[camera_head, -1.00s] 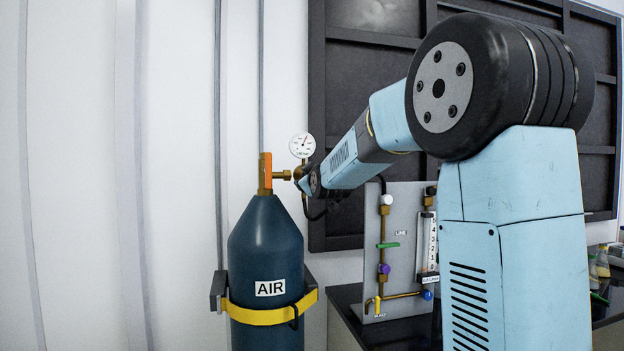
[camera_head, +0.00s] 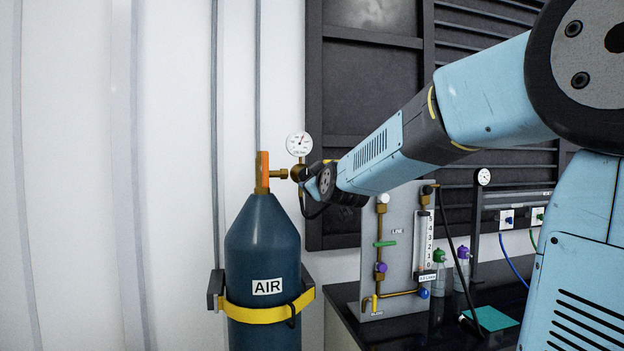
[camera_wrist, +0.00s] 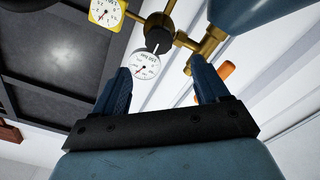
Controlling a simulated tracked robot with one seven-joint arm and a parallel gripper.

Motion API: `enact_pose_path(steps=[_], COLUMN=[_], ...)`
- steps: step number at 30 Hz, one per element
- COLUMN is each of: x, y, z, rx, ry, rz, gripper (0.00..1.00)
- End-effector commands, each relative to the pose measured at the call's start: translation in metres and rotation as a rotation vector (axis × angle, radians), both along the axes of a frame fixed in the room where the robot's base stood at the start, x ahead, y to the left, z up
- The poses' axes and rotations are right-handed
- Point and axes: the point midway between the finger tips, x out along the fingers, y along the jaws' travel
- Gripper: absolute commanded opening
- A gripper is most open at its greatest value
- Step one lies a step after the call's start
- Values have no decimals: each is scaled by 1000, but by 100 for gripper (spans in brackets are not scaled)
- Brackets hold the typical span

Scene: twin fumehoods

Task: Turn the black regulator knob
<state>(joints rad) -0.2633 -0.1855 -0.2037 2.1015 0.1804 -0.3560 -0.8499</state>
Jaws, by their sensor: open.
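The black regulator knob (camera_wrist: 158,38) shows in the wrist view, joined to brass fittings, with a short stem toward me. It lies ahead of the gap between the fingertips of my gripper (camera_wrist: 162,68). The blue fingers are apart and nothing is between them. A white-faced gauge (camera_wrist: 145,65) appears near the left fingertip, and a yellow-rimmed gauge (camera_wrist: 105,12) is at the upper left. In the head view, the arm reaches the regulator by the blue AIR cylinder (camera_head: 262,250), below a round gauge (camera_head: 299,144); the wrist mostly hides the knob there.
An orange valve handle (camera_head: 262,172) tops the cylinder, which a yellow strap (camera_head: 262,316) holds at the wall. A grey panel (camera_head: 400,225) with pipes and a flow tube stands right of it on a black bench (camera_head: 370,335). Bottles (camera_head: 461,268) stand farther right.

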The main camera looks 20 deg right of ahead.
Motion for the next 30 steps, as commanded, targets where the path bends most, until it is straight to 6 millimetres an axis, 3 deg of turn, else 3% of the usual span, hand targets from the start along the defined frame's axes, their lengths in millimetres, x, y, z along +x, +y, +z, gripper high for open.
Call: enact_pose_path(steps=[9,23,26,30], x=[-27,-33,-48,-91], y=[0,0,0,1], z=[0,-3,-13,-44], rx=[0,10,50,158], ry=[-1,17,75,241], rz=[1,5,18,37], gripper=[74,74,74,74])
